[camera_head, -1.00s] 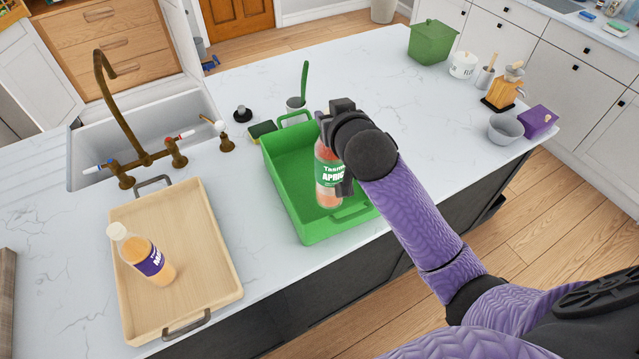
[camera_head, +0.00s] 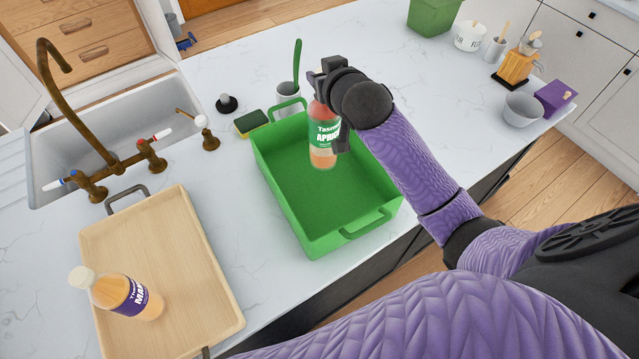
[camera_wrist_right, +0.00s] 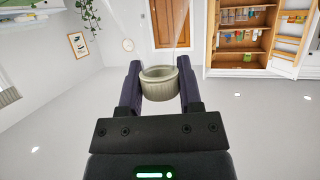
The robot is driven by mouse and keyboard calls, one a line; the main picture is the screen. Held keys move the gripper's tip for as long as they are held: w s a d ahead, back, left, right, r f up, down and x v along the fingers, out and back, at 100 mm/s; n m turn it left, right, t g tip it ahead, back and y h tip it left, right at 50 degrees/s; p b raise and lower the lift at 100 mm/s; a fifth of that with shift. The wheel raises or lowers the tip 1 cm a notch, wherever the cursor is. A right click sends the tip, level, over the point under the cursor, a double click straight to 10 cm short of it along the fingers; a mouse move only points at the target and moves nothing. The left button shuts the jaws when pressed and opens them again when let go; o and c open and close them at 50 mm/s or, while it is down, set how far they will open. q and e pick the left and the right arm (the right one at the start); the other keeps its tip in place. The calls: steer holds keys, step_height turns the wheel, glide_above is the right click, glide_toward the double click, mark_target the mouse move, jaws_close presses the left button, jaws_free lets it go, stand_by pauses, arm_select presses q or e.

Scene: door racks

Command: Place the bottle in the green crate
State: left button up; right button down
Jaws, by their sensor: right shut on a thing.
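The green crate (camera_head: 285,217) stands on the white counter. My right gripper (camera_head: 328,95) is shut on an apricot bottle (camera_head: 324,132) with a green label and pinkish-orange contents. The bottle is upright over the far half of the crate's inside; I cannot tell whether its base touches the crate floor. In the right wrist view the round pale cap (camera_wrist_right: 159,84) shows between the two fingers (camera_wrist_right: 160,88). A second bottle (camera_head: 130,300), with a purple label and white cap, stands in the wooden tray (camera_head: 180,230) at the left. My left gripper is not in view.
A sponge (camera_head: 251,122) and a cup with a green utensil (camera_head: 289,96) are close behind the crate. The sink (camera_head: 95,135) and brass faucet (camera_head: 75,105) are at left. A grey bowl (camera_head: 522,108) and purple box (camera_head: 556,97) are at right.

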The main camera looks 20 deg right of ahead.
steer(key=shift+w+f+b, duration=0.2)
steer(key=shift+f+b, duration=0.25)
steer(key=shift+f, duration=0.4)
step_height(320, 180, down, 10)
steer(key=shift+r+b, duration=0.2)
steer(key=shift+b, duration=0.55)
steer(key=shift+f, duration=0.1)
steer(key=shift+c, duration=1.3)
jaws_free()
steer(key=p, duration=0.2)
glide_toward(323, 121)
steer(key=f, duration=0.1)
steer(key=w+d+f, duration=0.1)
steer(key=f, duration=0.1)
steer(key=shift+w+d, duration=0.2)
steer(key=shift+d, duration=0.05)
